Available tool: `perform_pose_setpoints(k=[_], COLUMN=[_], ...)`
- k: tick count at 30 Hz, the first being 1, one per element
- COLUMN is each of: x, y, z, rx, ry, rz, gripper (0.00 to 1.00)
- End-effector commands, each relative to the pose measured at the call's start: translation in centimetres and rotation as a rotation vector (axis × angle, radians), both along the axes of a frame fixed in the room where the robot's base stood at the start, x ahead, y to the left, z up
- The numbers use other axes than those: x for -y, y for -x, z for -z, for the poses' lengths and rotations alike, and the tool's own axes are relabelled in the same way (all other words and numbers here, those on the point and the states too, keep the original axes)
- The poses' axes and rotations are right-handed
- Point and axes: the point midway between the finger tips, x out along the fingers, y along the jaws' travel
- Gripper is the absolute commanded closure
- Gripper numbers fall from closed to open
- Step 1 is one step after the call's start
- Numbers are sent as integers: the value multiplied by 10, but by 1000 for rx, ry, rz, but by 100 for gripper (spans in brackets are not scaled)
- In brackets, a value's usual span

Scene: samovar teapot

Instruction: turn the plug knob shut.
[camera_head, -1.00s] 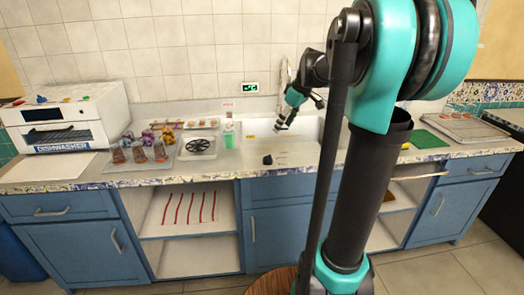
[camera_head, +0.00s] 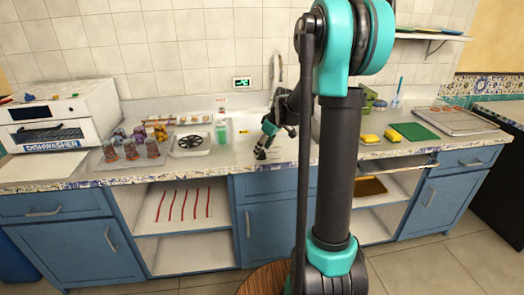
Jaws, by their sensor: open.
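A small dark piece that looks like the plug knob (camera_head: 260,155) stands on the light counter by the sink, in the middle of the head view. My gripper (camera_head: 263,146) points down right at it, and its fingers overlap the dark piece in the picture. The gripper is open. Whether the fingers touch the knob or only hang above it, I cannot tell. The knob's turn position is too small to make out.
A yellow sponge (camera_head: 370,139) and a green board (camera_head: 414,132) lie to the right. My arm hides part of the sink area.

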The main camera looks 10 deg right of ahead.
Motion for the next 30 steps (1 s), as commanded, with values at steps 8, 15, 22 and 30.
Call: perform_pose_setpoints(k=[8, 15, 22, 30], x=[-3, -3, -3, -3], y=[-3, -3, -3, -3], z=[11, 11, 11, 11], rx=[0, 0, 0, -1], ry=[0, 0, 0, 0], rz=[0, 0, 0, 6], gripper=[44, 52, 80, 95])
